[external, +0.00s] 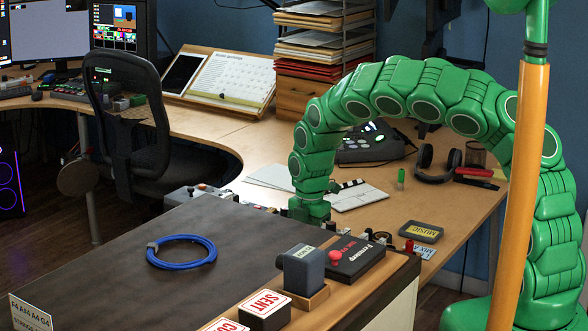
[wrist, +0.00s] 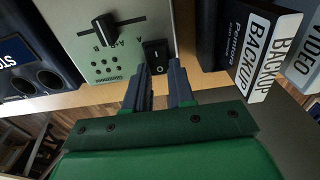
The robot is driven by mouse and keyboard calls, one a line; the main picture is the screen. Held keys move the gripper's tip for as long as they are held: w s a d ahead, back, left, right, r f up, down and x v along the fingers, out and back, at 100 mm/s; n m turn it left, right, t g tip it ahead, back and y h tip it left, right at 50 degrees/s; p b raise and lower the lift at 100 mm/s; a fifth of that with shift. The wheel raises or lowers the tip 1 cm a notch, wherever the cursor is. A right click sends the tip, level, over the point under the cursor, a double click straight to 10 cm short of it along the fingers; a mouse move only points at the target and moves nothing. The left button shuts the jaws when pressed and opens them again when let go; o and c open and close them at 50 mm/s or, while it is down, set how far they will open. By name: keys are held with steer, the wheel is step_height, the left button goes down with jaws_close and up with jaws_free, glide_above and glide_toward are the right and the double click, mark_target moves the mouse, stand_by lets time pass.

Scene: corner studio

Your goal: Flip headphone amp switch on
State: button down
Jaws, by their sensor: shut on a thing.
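In the wrist view a light grey panel (wrist: 130,75) carries a black rocker switch (wrist: 155,52) marked with a line and a circle. A black slider (wrist: 105,30) with A and B marks sits left of it. My gripper (wrist: 165,68) reaches up from below, its two dark fingers close together at the switch, the left tip just under it. The exact contact is hard to see. In the external view my gripper (external: 309,211) points down at the far edge of the dark cabinet; its fingertips and the switch are hidden there.
A black box labelled BACKUP (wrist: 250,45) stands right of the panel in the wrist view, close to the fingers. A dark unit with round sockets (wrist: 35,80) is at left. In the external view a blue cable coil (external: 181,251) lies on the cabinet top (external: 110,255).

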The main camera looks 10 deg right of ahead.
steer(key=shift+w+d+r+g+y, duration=0.1)
steer(key=shift+w+d+g+y, duration=0.2)
steer(key=shift+y, duration=0.1)
steer(key=shift+g+y, duration=0.5)
steer(key=c, duration=1)
jaws_free()
steer(key=shift+o, duration=0.2)
steer(key=shift+r, duration=0.1)
steer(key=v, duration=0.7)
steer(key=shift+r, duration=0.3)
steer(key=shift+w, duration=0.1)
